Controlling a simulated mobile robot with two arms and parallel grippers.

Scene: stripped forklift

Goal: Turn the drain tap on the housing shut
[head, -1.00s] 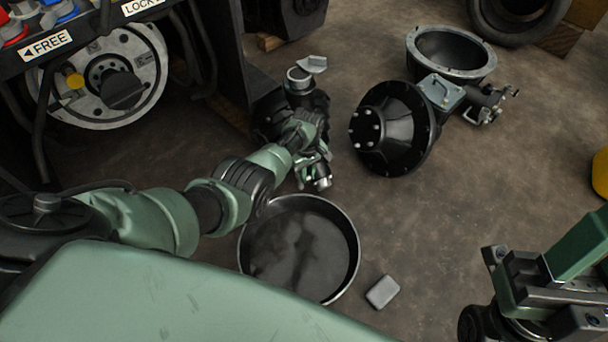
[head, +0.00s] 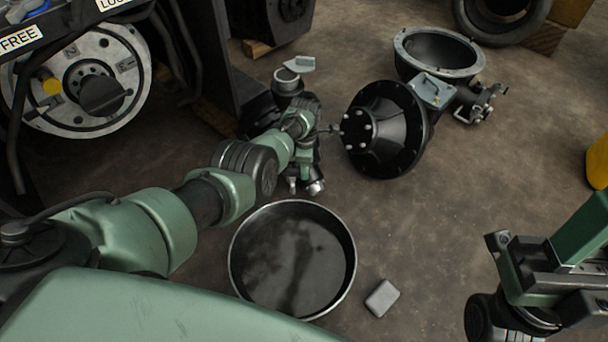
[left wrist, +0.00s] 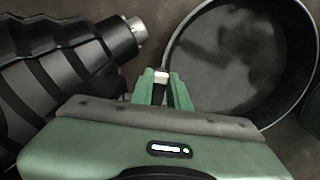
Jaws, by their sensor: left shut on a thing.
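The housing is a dark ribbed body standing on the floor beside the forklift, partly behind my arm; its ribs fill the left of the left wrist view (left wrist: 60,75). A silver stub (head: 315,187) sticks out at its lower end, and also shows in the wrist view (left wrist: 138,28). My left gripper (left wrist: 162,85) is shut on a small dark piece with a pale tip (left wrist: 161,77), which looks like the drain tap's handle. Its turn angle is hard to tell. In the head view my arm hides most of the grip. My right gripper (head: 540,285) is away at lower right, its jaws unclear.
A round black pan (head: 345,270) with dark liquid sits on the floor below the housing. A small grey block (head: 382,298) lies beside it. A black flanged cone (head: 385,130) and an open bell-shaped casing (head: 440,50) stand to the right. The floor at right is mostly clear.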

